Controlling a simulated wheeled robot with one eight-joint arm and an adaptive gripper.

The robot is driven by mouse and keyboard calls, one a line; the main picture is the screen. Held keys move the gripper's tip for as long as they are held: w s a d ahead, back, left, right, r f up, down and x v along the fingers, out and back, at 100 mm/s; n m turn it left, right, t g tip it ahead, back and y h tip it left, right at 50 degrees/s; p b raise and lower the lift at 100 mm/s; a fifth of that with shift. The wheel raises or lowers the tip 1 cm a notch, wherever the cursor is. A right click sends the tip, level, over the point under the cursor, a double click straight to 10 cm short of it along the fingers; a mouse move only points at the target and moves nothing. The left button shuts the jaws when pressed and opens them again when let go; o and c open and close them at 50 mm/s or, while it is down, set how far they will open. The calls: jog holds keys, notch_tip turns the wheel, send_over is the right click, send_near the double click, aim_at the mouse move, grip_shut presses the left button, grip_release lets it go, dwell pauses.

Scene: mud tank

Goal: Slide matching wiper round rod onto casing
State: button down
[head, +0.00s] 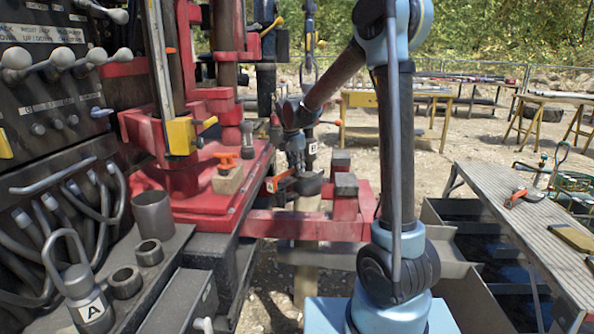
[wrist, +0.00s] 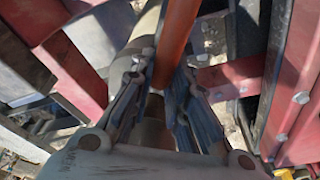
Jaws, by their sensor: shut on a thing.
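My gripper (head: 296,172) is shut on an orange handle (head: 279,182), which also shows between the fingers in the wrist view (wrist: 176,40). In the head view a dark round piece (head: 309,185), which seems to be the wiper, is at the handle's right end. It is close to the upright rod line, beside a white label marked B (head: 312,148). A tan pipe (head: 307,218), likely the casing, stands below the round piece; a beige pipe shows behind the fingers in the wrist view (wrist: 145,25). I cannot tell whether the wiper surrounds the rod or touches the casing.
The red rig frame (head: 300,226) is close around the gripper. A control panel (head: 45,100) and several dark metal cups (head: 153,212) are at left. A grey bench (head: 515,205) with tools is at right, beside dark tank compartments (head: 475,245).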

jog(key=shift+f, duration=0.4)
dwell(0.3)
jog(key=c, duration=1.5)
grip_release()
jog(key=shift+o, duration=0.2)
jog(key=v, duration=1.2)
jog(key=shift+d, duration=0.2)
